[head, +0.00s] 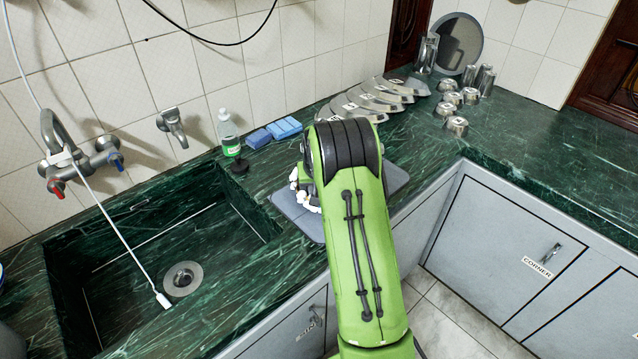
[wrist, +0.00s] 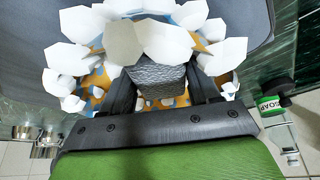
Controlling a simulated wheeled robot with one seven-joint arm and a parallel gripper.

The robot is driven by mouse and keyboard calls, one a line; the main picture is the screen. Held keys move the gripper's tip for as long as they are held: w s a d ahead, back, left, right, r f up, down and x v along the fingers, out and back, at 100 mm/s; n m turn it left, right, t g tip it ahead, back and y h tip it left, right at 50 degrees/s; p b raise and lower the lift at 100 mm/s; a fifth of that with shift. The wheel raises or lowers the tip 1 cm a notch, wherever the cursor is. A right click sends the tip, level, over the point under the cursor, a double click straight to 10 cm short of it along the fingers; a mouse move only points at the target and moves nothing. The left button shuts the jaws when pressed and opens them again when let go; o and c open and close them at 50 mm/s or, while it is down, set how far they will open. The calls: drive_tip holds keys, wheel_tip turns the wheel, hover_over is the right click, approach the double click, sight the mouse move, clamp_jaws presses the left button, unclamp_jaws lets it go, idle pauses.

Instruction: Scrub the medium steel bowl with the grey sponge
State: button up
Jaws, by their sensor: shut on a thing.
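My gripper (wrist: 155,95) is shut on the grey sponge (wrist: 158,75), a dark textured block between its two black fingers. White foam chunks (wrist: 180,40) crowd around the fingers and sponge. An orange surface with blue and white patches (wrist: 95,80) shows beneath the foam; I cannot tell whether it is the medium steel bowl. The grey mat (wrist: 25,50) lies around it. In the head view my green arm hides the gripper and most of this spot; some white foam (head: 303,192) shows at its left, over the mat (head: 290,208).
The sink (head: 180,245) with its tap (head: 70,150) lies left. A soap bottle (head: 228,135), a blue sponge (head: 259,138) and a lighter blue one (head: 286,128) stand behind. Labelled steel dishes (head: 372,98) and several small steel cups (head: 450,104) are at the back right. The right counter (head: 560,150) is clear.

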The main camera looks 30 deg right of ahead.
drive_tip(key=shift+s+a, duration=0.4)
drive_tip(key=shift+a, duration=0.3)
drive_tip(key=shift+s+d+b, duration=0.3)
drive_tip(key=shift+s+d, duration=0.25)
drive_tip(key=shift+d, duration=0.2)
drive_tip(key=shift+s+d+b, duration=0.3)
drive_tip(key=shift+s+d, duration=0.25)
drive_tip(key=shift+d, duration=0.15)
wheel_tip(320, 180, up, 11)
drive_tip(key=p, duration=0.8)
drive_tip(key=shift+r, duration=0.2)
drive_tip(key=shift+w, duration=0.1)
